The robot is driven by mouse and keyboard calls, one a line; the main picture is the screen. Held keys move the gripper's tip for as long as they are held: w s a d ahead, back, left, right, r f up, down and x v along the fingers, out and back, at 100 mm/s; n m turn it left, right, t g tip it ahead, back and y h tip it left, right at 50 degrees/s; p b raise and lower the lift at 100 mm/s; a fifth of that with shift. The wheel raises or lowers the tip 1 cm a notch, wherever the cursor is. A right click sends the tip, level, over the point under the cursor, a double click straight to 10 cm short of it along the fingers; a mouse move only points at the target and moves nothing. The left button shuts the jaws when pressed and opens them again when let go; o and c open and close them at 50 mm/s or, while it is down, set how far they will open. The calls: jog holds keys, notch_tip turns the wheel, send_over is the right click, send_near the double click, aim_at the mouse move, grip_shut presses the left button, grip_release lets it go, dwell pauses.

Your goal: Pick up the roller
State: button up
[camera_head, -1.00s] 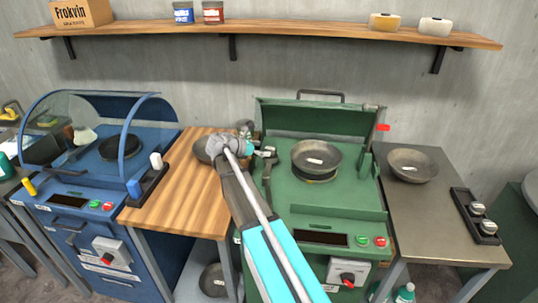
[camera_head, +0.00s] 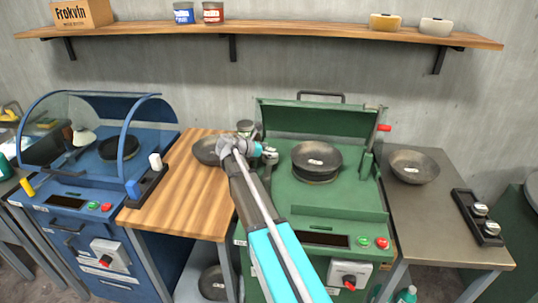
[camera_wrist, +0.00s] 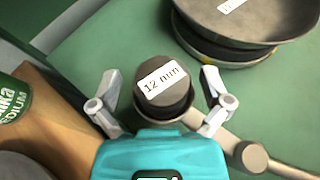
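The roller (camera_wrist: 163,85) is a dark cylinder with a white "12 mm" label on its top. It stands at the left side of the green machine (camera_head: 325,210), next to a metal arm (camera_wrist: 245,152) that runs off to the lower right in the wrist view. My gripper (camera_wrist: 162,102) is open, with one finger on each side of the roller and small gaps seeming to show. In the head view my gripper (camera_head: 262,150) is at the green machine's left edge and largely covers the roller.
A metal bowl (camera_head: 317,155) sits on the green machine, close beyond the roller. A wooden table (camera_head: 180,200) with another bowl (camera_head: 207,150) and a can (camera_wrist: 12,105) lies to the left. A metal table (camera_head: 440,222) at right holds a bowl (camera_head: 414,166) and a small rack (camera_head: 477,217).

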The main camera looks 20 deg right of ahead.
aim_at(270, 149)
jog(key=c, duration=1.1)
jog(key=shift+c, duration=0.2)
jog(key=shift+r, duration=0.2)
notch_tip(270, 149, up, 3)
jog(key=p, duration=0.3)
jog(key=s+d+r+p, duration=0.7)
jog(key=s+r+p, duration=0.2)
jog(key=s, duration=0.3)
jog(key=shift+r+p, duration=0.3)
jog(key=shift+p, duration=0.25)
